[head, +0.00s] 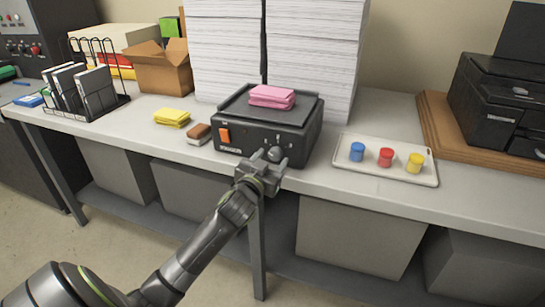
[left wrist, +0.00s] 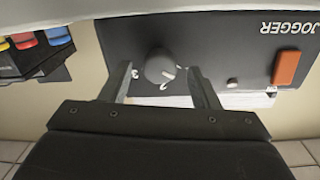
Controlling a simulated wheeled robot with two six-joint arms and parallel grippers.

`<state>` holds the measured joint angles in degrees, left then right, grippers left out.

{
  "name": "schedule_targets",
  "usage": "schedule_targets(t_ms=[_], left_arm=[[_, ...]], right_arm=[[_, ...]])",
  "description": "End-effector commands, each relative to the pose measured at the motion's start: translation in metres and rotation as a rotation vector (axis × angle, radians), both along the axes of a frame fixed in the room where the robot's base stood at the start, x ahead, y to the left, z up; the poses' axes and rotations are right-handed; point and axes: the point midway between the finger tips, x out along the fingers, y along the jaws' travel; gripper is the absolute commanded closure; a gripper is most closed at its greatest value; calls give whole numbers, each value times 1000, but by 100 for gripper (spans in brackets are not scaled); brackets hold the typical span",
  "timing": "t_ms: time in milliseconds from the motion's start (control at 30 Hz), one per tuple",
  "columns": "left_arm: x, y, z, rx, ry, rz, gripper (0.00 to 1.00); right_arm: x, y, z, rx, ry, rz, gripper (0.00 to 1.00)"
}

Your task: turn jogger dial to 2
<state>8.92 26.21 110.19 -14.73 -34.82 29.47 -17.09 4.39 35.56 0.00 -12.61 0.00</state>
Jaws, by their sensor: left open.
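The black jogger (head: 268,125) stands on the table with pink paper (head: 272,96) on top. Its round grey dial (head: 275,154) is at the lower right of its front face. My left gripper (head: 268,163) is open in front of the dial. In the left wrist view the dial (left wrist: 160,66) lies between the two open fingers (left wrist: 160,82), with a visible gap on each side. A white mark shows near the dial's lower right edge and a numeral on the panel at its lower left. I cannot surely read the setting. My right gripper is not in view.
An orange switch (head: 224,136) is on the jogger's left front. A brown-and-white block (head: 199,134) and yellow paper (head: 172,117) lie left of it. A tray (head: 345,172) with blue, red and yellow pots is to the right. Tall paper stacks (head: 225,50) stand behind.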

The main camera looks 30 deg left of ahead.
Motion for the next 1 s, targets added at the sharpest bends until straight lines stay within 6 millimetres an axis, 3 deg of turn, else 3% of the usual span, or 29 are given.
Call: schedule_targets(t_ms=[200, 500, 833, 1000], left_arm=[[14, 3, 0, 0, 0, 0, 44], [15, 3, 0, 0, 0, 0, 44], [15, 3, 0, 0, 0, 0, 87], [15, 3, 0, 6, 2, 0, 89]], right_arm=[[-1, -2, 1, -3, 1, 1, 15], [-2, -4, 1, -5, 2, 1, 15], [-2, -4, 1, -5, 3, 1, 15], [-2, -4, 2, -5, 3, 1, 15]])
